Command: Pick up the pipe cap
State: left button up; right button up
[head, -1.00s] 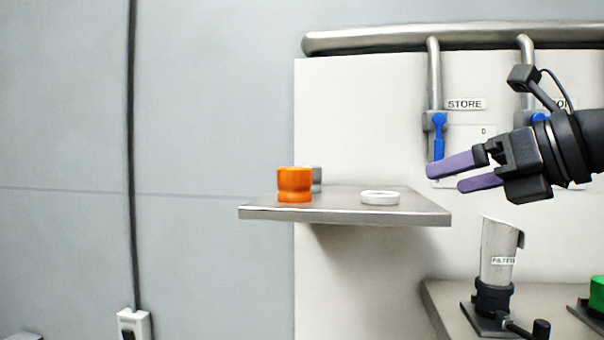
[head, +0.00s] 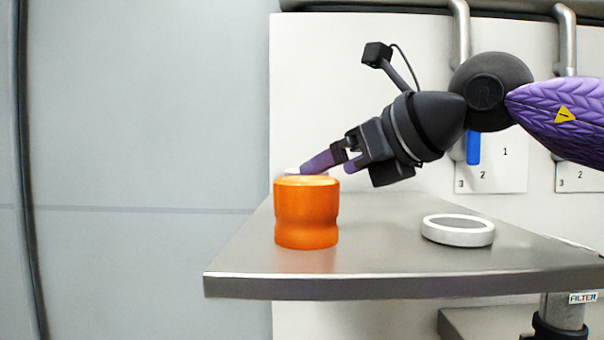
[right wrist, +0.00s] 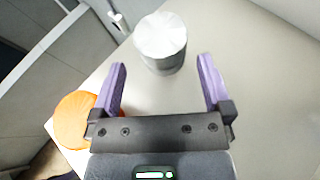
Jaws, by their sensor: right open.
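A silver-grey cylinder with a flat, pale top, which looks like the pipe cap (right wrist: 160,42), stands on the shelf in the right wrist view. In the head view only a pale sliver of it (head: 291,171) shows behind an orange piece. My right gripper (head: 326,166) is open and low over the shelf, behind the orange piece. In the right wrist view its purple fingers (right wrist: 162,66) are spread wide, with the cylinder ahead of and between their tips. I see no contact. My left gripper is not in view.
The orange waisted piece (head: 306,215) stands near the shelf's left edge, close beside one finger in the right wrist view (right wrist: 75,118). A white ring-like disc (head: 458,230) lies to the right on the grey shelf (head: 390,262). A white panel with pipes stands behind.

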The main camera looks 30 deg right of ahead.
jog(key=p+x, duration=0.2)
jog(key=x, duration=0.4)
jog(key=shift+w+r+p, duration=0.1)
jog(key=shift+w+p, duration=0.05)
jog(key=shift+p, duration=0.25)
jog(key=shift+c, duration=0.5)
jog(key=c, duration=0.9)
notch_tip(320, 180, up, 10)
jog(key=shift+p, duration=0.7)
jog(key=shift+c, duration=0.2)
